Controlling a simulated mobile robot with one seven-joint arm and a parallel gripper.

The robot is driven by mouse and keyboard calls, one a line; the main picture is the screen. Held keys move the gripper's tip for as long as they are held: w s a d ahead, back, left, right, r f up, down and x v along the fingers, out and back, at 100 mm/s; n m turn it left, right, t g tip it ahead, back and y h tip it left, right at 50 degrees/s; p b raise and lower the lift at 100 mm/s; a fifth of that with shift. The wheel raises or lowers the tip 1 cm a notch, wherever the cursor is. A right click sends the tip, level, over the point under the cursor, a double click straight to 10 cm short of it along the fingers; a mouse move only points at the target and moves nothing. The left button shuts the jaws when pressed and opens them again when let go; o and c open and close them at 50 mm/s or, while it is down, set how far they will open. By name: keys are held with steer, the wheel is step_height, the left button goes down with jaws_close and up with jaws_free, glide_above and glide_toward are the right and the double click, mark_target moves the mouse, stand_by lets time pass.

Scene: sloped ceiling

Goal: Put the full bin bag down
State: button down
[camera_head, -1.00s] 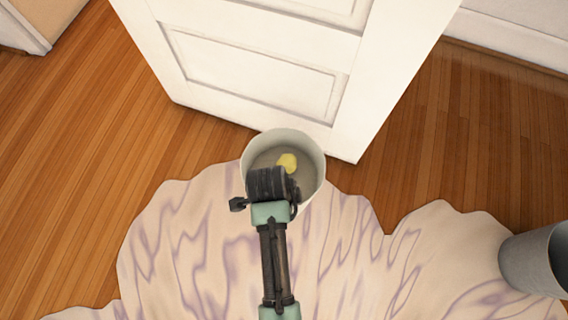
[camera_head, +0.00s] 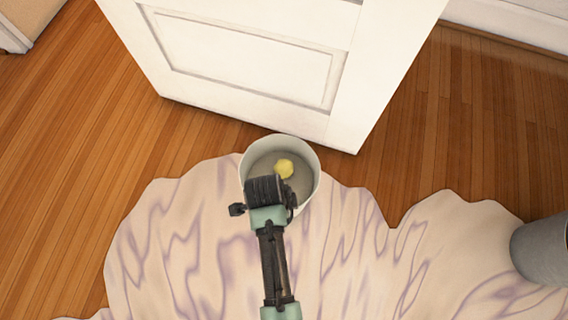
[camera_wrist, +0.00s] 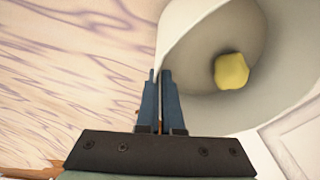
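A pale grey-white bin (camera_head: 305,200), open at the top, is in the middle of the head view. A small yellow lump (camera_head: 284,169) lies inside it. The bin (camera_wrist: 195,50) fills the upper right of the wrist view, with the yellow lump (camera_wrist: 231,71) in it. My gripper (camera_wrist: 159,75) has its two fingers close together, with the bin's rim between them. In the head view my gripper (camera_head: 268,183) covers the near-left side of the bin. The bin's base is hidden, so I cannot tell whether it touches the floor.
A cream rug (camera_head: 160,235) with purple streaks covers the near floor. A white panelled door (camera_head: 250,75) stands just beyond the bin. A grey bin (camera_head: 540,250) stands at the right edge. Bare wood floor (camera_head: 70,170) is free on the left and right.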

steer(key=shift+w, duration=0.1)
steer(key=c, duration=1.4)
jaws_free()
steer(key=o, duration=0.3)
